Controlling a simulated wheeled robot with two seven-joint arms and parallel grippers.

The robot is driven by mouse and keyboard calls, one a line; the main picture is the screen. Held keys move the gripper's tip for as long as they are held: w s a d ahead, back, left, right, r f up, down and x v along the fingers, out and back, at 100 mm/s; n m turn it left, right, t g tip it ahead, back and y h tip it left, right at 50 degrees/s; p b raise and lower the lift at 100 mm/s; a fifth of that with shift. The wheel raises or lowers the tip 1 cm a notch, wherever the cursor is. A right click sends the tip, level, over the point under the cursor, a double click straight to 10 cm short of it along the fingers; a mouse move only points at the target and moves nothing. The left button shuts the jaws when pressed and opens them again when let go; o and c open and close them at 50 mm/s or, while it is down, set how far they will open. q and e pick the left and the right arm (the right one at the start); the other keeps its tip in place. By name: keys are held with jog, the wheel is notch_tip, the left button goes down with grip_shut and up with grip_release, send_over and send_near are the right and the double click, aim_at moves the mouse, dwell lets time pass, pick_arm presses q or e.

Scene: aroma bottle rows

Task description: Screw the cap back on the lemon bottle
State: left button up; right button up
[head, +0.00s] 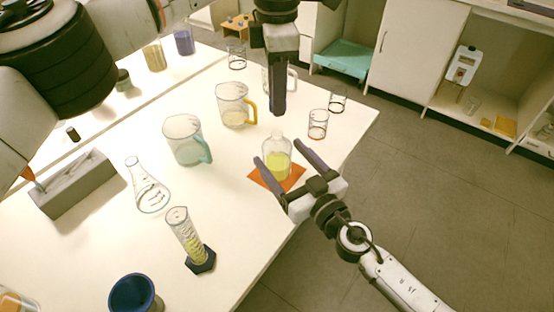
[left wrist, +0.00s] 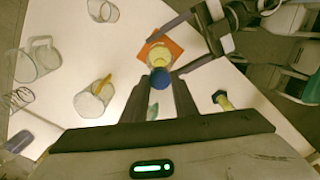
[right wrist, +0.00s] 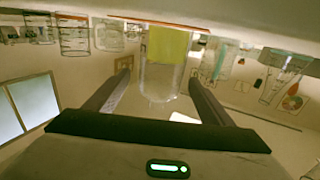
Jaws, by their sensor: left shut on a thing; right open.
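The lemon bottle (head: 277,160) is clear with yellow liquid and stands upright on an orange mat (head: 262,182) near the table's right edge. My left gripper (head: 279,110) points down above it. In the left wrist view that gripper (left wrist: 160,92) is shut on a blue cap (left wrist: 160,77), which lines up roughly over the bottle (left wrist: 159,54). In the head view the cap cannot be made out. My right gripper (head: 278,152) is open, its fingers on either side of the bottle. In the right wrist view the bottle (right wrist: 165,50) appears upside down between the spread fingers (right wrist: 160,80), apparently clear of both.
A yellow-handled beaker (head: 232,106), a teal-handled jug (head: 184,140) and small glasses (head: 317,124) stand around the bottle. A flask (head: 150,193), a graduated cylinder (head: 190,240) and a blue cup (head: 134,295) are at front left. The table ends just right of the mat.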

jog(key=shift+x, duration=1.35)
jog(key=c, duration=1.6)
pick_arm(q)
jog(key=shift+a+f, duration=0.1)
jog(key=shift+f, duration=2.4)
jog(key=shift+f, duration=0.85)
jog(key=shift+f, duration=0.55)
